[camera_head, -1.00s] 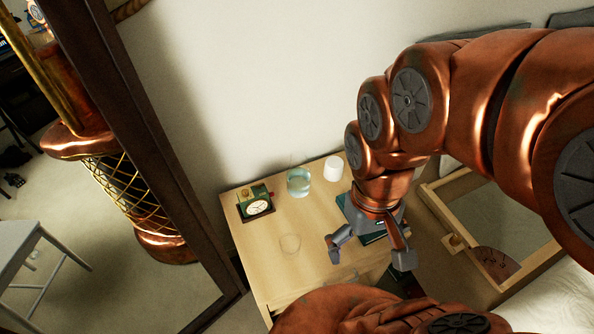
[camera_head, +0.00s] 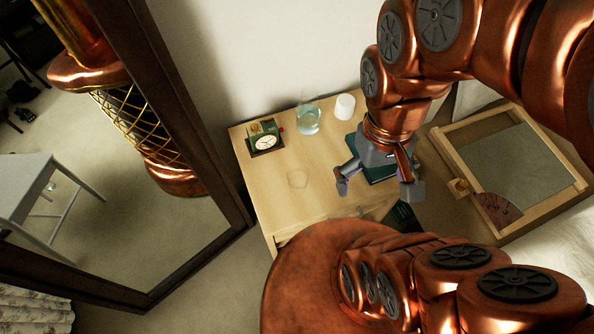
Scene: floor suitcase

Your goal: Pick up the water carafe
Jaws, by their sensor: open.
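The water carafe (camera_head: 308,119) is a clear round glass vessel with bluish water. It stands upright near the back edge of the small wooden table (camera_head: 262,190). My gripper (camera_head: 380,191) is open and empty, its fingers pointing down. In the picture it is below and to the right of the carafe, over the table's right part, and apart from the carafe. Nothing hides the carafe's body; its clear neck is faint against the wall.
A teal book (camera_head: 378,174) lies behind my gripper. A dark-framed mirror (camera_head: 160,130) stands at left.

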